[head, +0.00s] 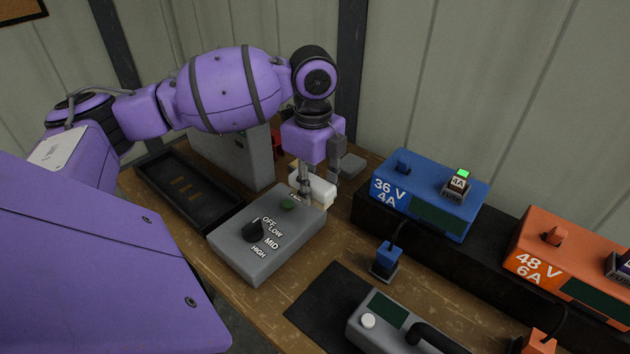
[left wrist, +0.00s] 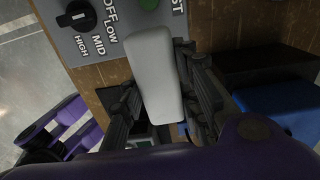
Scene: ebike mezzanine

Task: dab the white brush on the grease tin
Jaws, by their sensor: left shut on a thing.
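The white brush (left wrist: 158,75) shows as a pale rounded block between the fingers of my left gripper (left wrist: 160,105) in the left wrist view. In the head view my left gripper (head: 319,183) points down behind the grey control box, shut on the brush (head: 322,192). The brush's bristles are hidden, and I cannot tell whether its underside touches anything. I cannot make out the grease tin in either view; the arm and gripper hide part of the bench's far side.
The grey control box (head: 268,247) with a dial stands just in front of the gripper. A black tray (head: 190,188) and a grey upright box (head: 232,158) stand left. Blue (head: 430,193) and orange (head: 575,262) chargers stand right. A grey device (head: 400,325) lies on a dark mat.

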